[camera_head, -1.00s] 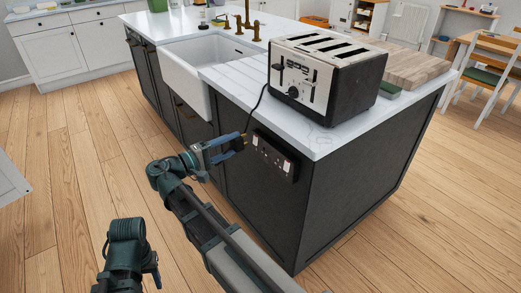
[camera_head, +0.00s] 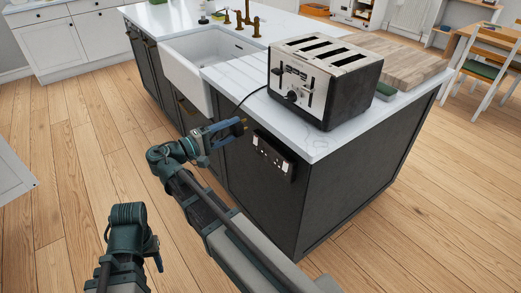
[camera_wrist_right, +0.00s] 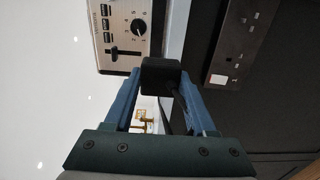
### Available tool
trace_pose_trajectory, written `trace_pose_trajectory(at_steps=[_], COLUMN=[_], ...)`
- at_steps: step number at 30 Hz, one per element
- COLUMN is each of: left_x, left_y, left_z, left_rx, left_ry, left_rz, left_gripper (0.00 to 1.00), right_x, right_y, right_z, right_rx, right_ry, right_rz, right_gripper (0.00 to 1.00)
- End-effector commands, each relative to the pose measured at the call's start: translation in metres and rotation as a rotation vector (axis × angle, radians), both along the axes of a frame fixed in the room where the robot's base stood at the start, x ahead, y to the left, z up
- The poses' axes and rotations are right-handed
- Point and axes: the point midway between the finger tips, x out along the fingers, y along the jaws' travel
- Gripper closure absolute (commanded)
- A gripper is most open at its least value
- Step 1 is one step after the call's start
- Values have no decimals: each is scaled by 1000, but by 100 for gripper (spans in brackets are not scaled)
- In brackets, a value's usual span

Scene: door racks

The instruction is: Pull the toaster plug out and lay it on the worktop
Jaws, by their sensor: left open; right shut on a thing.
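In the right wrist view the plug (camera_wrist_right: 161,72) sits between the two blue fingers. The black cord (camera_head: 252,96) runs up to the silver and black toaster (camera_head: 325,82), which stands on the white worktop (camera_head: 238,77). My left gripper (camera_head: 156,262) is low at the left, open and empty, mostly hidden by its wrist.
A wooden board (camera_head: 400,65) lies on the worktop behind the toaster. A white sink (camera_head: 190,75) with brass taps (camera_head: 247,18) is at the left. Bare worktop lies between sink and toaster and along the front edge. The wooden floor around the island is clear.

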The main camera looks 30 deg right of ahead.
Motion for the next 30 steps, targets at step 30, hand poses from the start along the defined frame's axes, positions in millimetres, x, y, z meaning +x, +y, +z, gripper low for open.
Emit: trace_pose_trajectory(at_steps=[30], left_x=[0], left_y=[0], left_z=[53], left_rx=[0], left_ry=[0], left_rz=[0], left_gripper=[50], right_x=[0], right_y=[0], right_z=[53], right_rx=[0], right_ry=[0], right_rz=[0], right_gripper=[100])
